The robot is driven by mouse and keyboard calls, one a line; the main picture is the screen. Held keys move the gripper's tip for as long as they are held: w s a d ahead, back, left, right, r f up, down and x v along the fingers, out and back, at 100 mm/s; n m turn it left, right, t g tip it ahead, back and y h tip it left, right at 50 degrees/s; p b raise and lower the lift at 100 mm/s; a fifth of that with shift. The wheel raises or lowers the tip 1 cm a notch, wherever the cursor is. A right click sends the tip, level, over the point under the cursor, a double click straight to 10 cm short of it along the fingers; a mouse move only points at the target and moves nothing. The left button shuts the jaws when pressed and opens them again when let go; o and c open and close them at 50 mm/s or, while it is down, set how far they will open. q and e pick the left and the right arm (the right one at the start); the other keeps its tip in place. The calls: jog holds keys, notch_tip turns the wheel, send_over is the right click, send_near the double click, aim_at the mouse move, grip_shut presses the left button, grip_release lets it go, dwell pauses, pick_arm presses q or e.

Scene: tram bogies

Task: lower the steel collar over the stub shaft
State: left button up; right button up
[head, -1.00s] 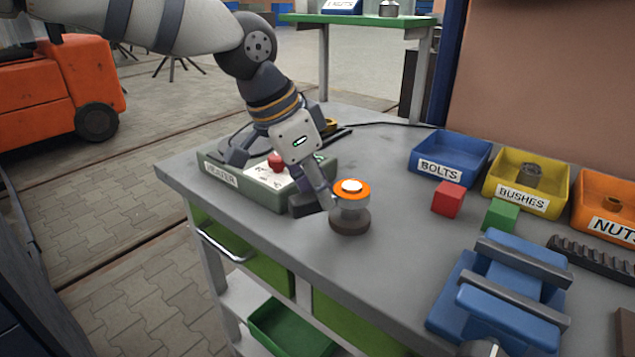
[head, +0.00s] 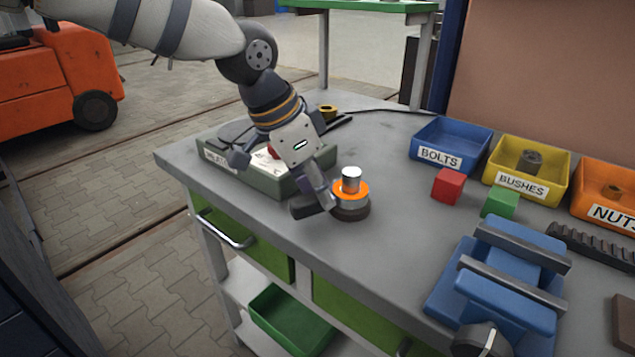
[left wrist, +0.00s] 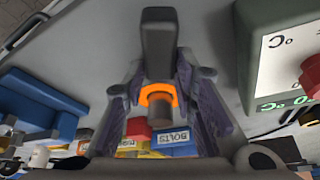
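The steel collar shows as a glowing orange ring (head: 364,190) around the stub shaft (head: 351,177), whose bright top stands clear above it. Below the ring are a silver part and a dark round base on the bench; I cannot tell whether a gap is left. A dark block (head: 306,207), seemingly the collar's handle, sits beside the ring. My left gripper (head: 324,198) has its fingers on either side of this block. In the left wrist view, the block (left wrist: 158,45) and ring (left wrist: 157,90) lie between the fingers. My right gripper is not seen.
The heater box (head: 245,178) stands left behind the gripper. A red cube (head: 448,185), a green cube (head: 500,202) and a blue vise (head: 500,285) are to the right. The bins for bolts (head: 452,140), bushes (head: 528,168) and nuts (head: 607,195) line the back.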

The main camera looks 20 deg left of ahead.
pick_arm(q)
jog(key=shift+o, duration=1.4)
jog(key=v, duration=1.2)
